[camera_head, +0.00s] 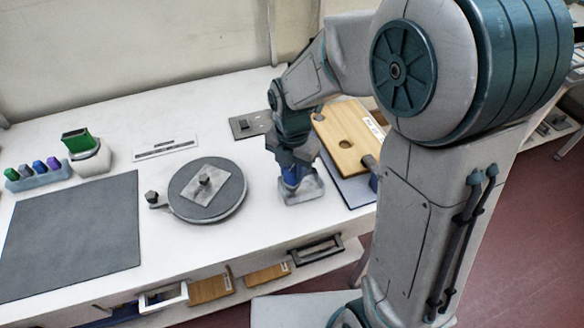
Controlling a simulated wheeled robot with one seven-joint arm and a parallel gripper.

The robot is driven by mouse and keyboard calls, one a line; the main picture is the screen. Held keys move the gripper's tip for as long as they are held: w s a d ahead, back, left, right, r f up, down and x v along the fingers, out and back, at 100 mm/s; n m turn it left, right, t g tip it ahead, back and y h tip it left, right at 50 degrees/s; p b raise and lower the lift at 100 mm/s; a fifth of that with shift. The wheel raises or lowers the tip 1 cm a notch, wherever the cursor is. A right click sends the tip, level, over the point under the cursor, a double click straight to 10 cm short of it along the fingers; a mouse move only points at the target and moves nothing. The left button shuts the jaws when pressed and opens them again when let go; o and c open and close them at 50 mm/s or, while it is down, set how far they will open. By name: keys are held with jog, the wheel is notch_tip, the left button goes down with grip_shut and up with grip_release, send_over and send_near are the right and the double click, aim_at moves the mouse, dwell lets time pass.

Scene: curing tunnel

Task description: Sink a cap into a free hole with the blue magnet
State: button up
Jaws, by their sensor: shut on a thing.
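My gripper (292,166) points down at the right part of the white table and is shut on a blue piece, which looks like the blue magnet (291,180). The blue piece is at or just above a small pale grey, clear-looking dish (309,192); I cannot tell whether they touch. Any cap in the dish is too small or hidden to make out. A wooden board (352,152) lies right of my gripper, with a dark round hole (344,142) and a white label. My arm hides its right part.
A round grey turntable (228,205) with a pale plate stands left of the dish. Farther left are a dark mat (75,235), a green-topped holder (80,145) and a rack of coloured pieces (38,176). A dark switch plate (251,124) lies behind. Open shelves run below the front edge.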

jog(key=shift+r+p, duration=1.1)
jog(key=shift+r, duration=0.4)
